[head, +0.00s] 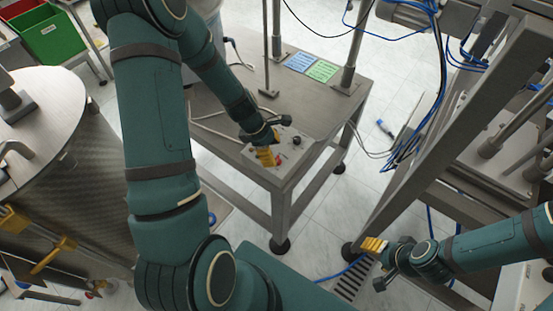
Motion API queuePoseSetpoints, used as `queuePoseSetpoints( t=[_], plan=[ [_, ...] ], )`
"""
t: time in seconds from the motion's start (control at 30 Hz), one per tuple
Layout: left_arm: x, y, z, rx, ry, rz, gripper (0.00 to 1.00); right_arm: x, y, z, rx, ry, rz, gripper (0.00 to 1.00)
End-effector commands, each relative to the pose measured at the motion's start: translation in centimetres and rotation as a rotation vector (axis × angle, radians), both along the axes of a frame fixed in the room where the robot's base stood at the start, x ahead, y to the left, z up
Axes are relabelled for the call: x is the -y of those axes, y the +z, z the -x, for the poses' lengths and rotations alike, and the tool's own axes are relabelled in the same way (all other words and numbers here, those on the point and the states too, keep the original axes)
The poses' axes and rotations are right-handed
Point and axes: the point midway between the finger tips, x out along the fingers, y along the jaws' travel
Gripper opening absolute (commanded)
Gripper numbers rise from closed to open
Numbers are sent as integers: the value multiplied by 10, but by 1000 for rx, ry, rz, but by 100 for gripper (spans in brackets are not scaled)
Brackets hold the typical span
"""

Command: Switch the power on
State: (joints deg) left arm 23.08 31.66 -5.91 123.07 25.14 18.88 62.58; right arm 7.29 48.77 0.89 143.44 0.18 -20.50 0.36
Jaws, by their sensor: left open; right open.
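A small light control panel (290,158) with a few knobs or switches sits on the near corner of a grey metal table. A dark round knob (297,140) shows on its right part. My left gripper (268,157), with yellow fingers, is over the left part of the panel and hides some of it. I cannot tell whether it touches a control. It is open. My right gripper (372,246) is open and empty, low at the right beside a slanted metal frame. The power switch cannot be clearly told apart from the other controls.
The metal table (349,101) carries upright posts and blue and green labels (322,70). A large steel drum (38,120) stands at left, with green and red bins (50,39) behind. A slanted frame (470,125) with blue hoses fills the right. Tiled floor (320,215) lies between.

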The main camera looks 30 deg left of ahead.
Motion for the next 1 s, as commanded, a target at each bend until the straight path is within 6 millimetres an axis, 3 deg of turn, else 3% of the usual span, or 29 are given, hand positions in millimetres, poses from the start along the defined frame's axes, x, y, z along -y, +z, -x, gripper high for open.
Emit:
queuePoseSetpoints(
  t=[0.2, 0.63, 0.8, 0.83, 1.0],
  plan=[
    [10, -26, -4, -1, 0, 0, 62, 0, -7, 2, -5, 4, -1, 58],
    [12, -32, -6, 0, 0, 0, 64, 0, -8, 3, -7, 5, -2, 58],
    [12, -32, -6, 0, 0, 0, 4, 0, -8, 3, -7, 5, -2, 58],
    [12, -32, -6, 0, 0, 0, 0, 0, -8, 3, -7, 5, -2, 58],
    [12, -32, -6, 0, -3, 0, 0, 0, -8, 3, -7, 5, -2, 58]
  ],
)
